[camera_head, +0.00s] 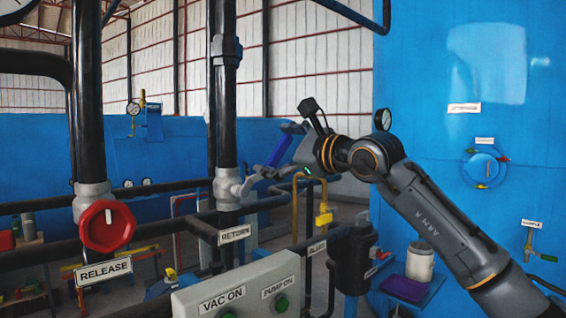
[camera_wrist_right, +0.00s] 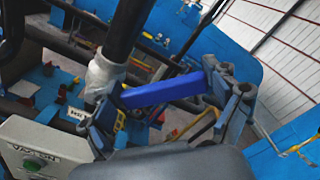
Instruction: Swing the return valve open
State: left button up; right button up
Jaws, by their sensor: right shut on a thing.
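The return valve (camera_head: 228,188) is a pale grey body on the black vertical pipe, above the RETURN label (camera_head: 234,234). My right gripper (camera_head: 264,170) reaches it from the right and is shut on its blue handle. In the right wrist view the valve body (camera_wrist_right: 104,78) is at left of centre. The blue handle (camera_wrist_right: 165,91) runs from near it to the right, between the fingers of my right gripper (camera_wrist_right: 168,108). In the head view the gripper partly hides the handle. My left gripper is not in view.
A red RELEASE knob (camera_head: 108,226) is on the pipe at left. A grey control box (camera_head: 240,285) stands below in front. A yellow bleed valve (camera_head: 323,216) and a dark pump-like cylinder (camera_head: 354,258) are to the right. A large blue tank (camera_head: 470,110) fills the right.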

jog(key=s+a+r+n, duration=0.1)
jog(key=n, duration=0.1)
jog(key=s+a+n+b, duration=0.1)
jog(key=shift+s+a+r+n, duration=0.1)
jog(key=shift+s+r+n, duration=0.05)
jog(key=shift+r+n, duration=0.25)
jog(key=shift+s+a+r+n+b, duration=0.1)
jog(key=shift+s+a+n+b, duration=0.35)
jog(key=shift+s+a+n, duration=0.55)
jog(key=shift+s+a+r+n+b, duration=0.1)
jog(key=shift+s+a+n+b, duration=0.4)
jog(key=shift+n, duration=0.9)
jog(key=shift+f, duration=0.1)
jog(key=o, duration=1.4)
jog(key=shift+a, duration=0.1)
jog(key=shift+o, duration=0.2)
jog(key=v, duration=1.2)
